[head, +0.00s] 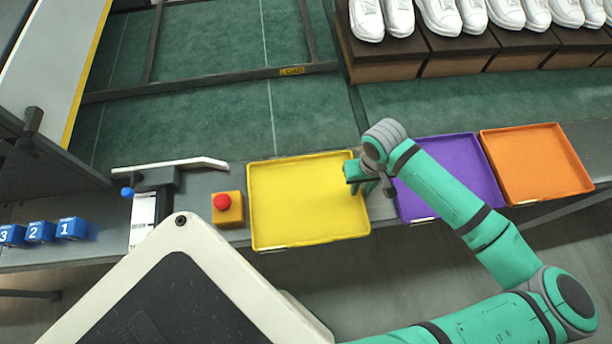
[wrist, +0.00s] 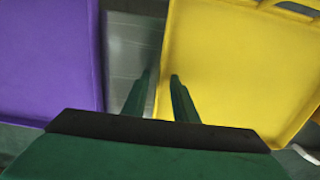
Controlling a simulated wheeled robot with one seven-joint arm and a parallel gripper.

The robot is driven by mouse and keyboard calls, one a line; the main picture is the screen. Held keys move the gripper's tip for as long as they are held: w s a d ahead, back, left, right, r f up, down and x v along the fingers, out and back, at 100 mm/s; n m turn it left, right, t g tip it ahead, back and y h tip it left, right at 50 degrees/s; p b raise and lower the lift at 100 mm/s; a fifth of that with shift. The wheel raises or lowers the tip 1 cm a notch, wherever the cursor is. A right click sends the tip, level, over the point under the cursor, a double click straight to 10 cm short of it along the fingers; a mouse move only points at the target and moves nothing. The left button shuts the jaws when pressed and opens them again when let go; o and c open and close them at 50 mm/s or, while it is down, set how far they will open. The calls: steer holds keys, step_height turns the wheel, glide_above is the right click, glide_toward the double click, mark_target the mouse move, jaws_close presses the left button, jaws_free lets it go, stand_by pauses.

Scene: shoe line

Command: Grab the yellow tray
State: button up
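The yellow tray (head: 300,205) lies flat on the grey bench, left of the purple tray. My gripper (head: 368,186) is at the yellow tray's right edge in the head view. In the wrist view my gripper (wrist: 161,78) has its two fingers apart, with the near side edge of the yellow tray (wrist: 235,70) running between them. One finger is over the gap between the trays and the other is over the yellow tray's inside. I see space between the fingers and cannot tell how far above the rim they are.
The purple tray (head: 455,165) is close on the right, with an orange tray (head: 535,165) beyond it. A yellow box with a red button (head: 223,203) stands just left of the yellow tray. White shoes (head: 440,15) stand on boxes at the back.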

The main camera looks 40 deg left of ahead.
jaws_close()
steer(key=shift+r, duration=0.1)
